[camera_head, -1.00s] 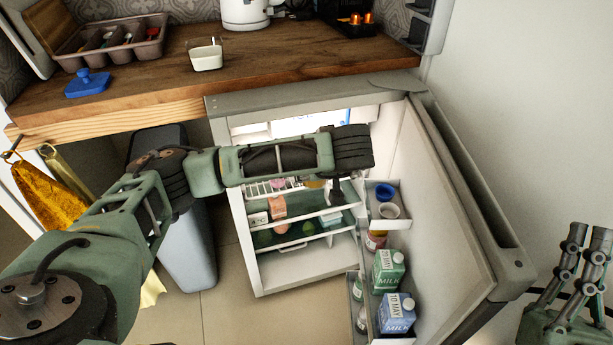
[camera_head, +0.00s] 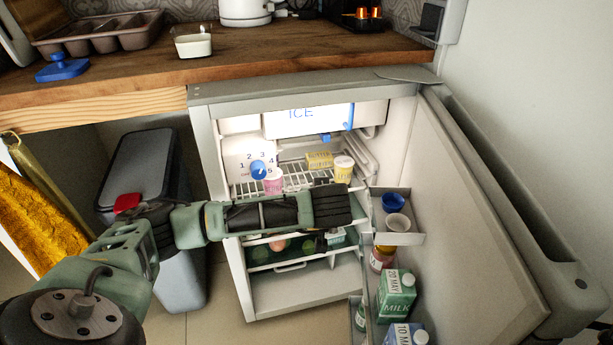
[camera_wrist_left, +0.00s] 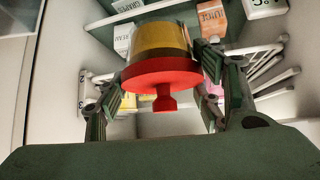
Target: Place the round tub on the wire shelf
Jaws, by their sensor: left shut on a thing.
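The round tub (camera_wrist_left: 160,42) has clear sides, yellow contents and a red lid with a knob. In the left wrist view it sits between the fingers of my left gripper (camera_wrist_left: 160,82), which is shut on it. The wire shelf (camera_head: 298,182) is the upper white rack in the fridge, beyond and above my wrist. Part of it shows in the left wrist view (camera_wrist_left: 265,68). My right gripper is out of view.
The wire shelf holds a pink cup (camera_head: 273,184), a yellow butter box (camera_head: 319,161) and a yellow cup (camera_head: 343,168). Its front middle shows bare wires. The open door (camera_head: 465,200) on the right carries bins with milk cartons (camera_head: 396,294). A grey bin (camera_head: 141,165) stands left.

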